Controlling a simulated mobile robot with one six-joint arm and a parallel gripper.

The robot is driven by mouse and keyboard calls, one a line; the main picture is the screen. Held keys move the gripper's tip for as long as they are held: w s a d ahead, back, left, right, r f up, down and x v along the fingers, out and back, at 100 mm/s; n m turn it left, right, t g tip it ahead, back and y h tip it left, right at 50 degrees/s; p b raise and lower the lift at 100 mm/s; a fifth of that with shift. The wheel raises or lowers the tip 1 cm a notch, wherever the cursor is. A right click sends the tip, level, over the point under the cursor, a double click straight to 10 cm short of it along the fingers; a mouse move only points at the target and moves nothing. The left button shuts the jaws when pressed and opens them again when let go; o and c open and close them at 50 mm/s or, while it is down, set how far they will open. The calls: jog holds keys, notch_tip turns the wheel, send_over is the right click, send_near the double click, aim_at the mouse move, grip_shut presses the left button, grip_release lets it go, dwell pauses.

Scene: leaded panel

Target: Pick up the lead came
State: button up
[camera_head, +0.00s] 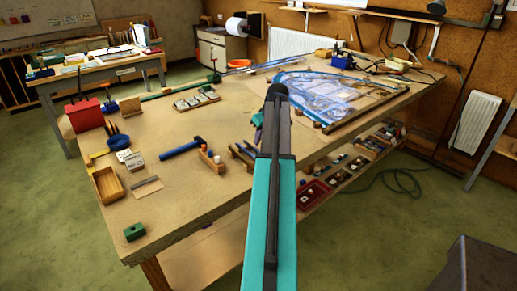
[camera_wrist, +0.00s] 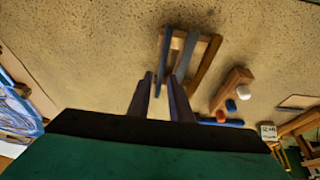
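Long thin strips (camera_head: 300,61) lie along the back of the workbench, beyond the leaded panel (camera_head: 325,92); they look like lead came, but they are too small to be sure. The panel's edge also shows at the left of the wrist view (camera_wrist: 18,112). In the head view my arm hides most of the gripper.
The rack (camera_head: 243,155) stands near the front edge, with a blue-handled hammer (camera_head: 182,148) to its left. A red box (camera_head: 84,115), a wooden tray (camera_head: 107,185) and a green block (camera_head: 134,232) are further left.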

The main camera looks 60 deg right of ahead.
aim_at(256, 149)
jog(key=shift+f, duration=0.1)
jog(key=shift+p+x, duration=0.9)
jog(key=shift+x, duration=0.4)
jog(key=shift+p+x, duration=0.3)
jog(key=shift+x, duration=0.9)
jog(key=shift+w+a, duration=0.1)
jog(key=shift+w, duration=0.05)
grip_shut()
